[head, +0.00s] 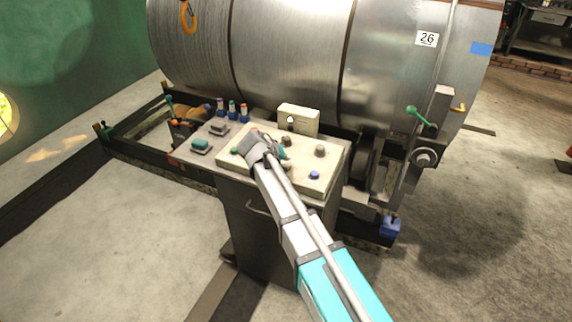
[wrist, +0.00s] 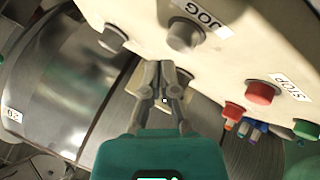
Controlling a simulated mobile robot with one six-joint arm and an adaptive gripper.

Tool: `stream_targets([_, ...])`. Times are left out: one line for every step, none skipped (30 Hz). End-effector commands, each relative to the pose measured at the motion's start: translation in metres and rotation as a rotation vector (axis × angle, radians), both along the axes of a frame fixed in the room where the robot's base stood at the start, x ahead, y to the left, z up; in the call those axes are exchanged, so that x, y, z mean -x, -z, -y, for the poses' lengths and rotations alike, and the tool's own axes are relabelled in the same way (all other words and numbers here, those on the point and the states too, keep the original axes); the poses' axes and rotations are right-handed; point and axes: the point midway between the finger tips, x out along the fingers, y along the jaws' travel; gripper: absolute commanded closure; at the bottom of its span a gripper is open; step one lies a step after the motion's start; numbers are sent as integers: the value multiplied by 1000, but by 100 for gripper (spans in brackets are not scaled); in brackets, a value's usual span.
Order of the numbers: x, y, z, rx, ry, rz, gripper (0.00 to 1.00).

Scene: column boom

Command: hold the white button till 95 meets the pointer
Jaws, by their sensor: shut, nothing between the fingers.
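A pale grey-white button (wrist: 183,33) beside a JOG label (wrist: 203,17) stands on the cream panel, seen in the wrist view. My gripper (wrist: 160,65) is shut and empty, its tips just below that button in the picture. I see no contact, and the depth gap is hard to judge. In the head view my gripper (head: 270,150) is over the panel (head: 300,180) and hides part of it. The big metal drum (head: 290,45) carries a plate reading 26 (head: 427,38). I see no 95, and cannot make out which part is the pointer.
Near the gripper are another grey knob (wrist: 112,38), a red button (wrist: 262,92) by a STOP label and a green button (wrist: 305,128). A cream box (head: 298,118) stands at the panel's back edge. A green-knobbed lever (head: 418,114) is at the drum's right.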

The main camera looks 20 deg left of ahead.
Motion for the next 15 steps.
stream_targets([0, 0, 0, 0, 0, 0, 100])
stream_targets([0, 0, 0, 0, 0, 0, 100])
stream_targets([0, 0, 0, 0, 0, 0, 100])
stream_targets([0, 0, 0, 0, 0, 0, 100])
stream_targets([0, 0, 0, 0, 0, 0, 100])
stream_targets([0, 0, 0, 0, 0, 0, 100])
stream_targets([0, 0, 0, 0, 0, 0, 100])
stream_targets([0, 0, 0, 0, 0, 0, 100])
stream_targets([0, 0, 0, 0, 0, 0, 100])
stream_targets([0, 0, 0, 0, 0, 0, 100])
stream_targets([0, 0, 0, 0, 0, 0, 100])
stream_targets([0, 1, 0, 0, 0, 0, 100])
stream_targets([0, 2, 0, 0, 0, 0, 100])
stream_targets([0, 3, 0, 0, 0, 0, 100])
stream_targets([0, 4, 1, -1, 1, 0, 100])
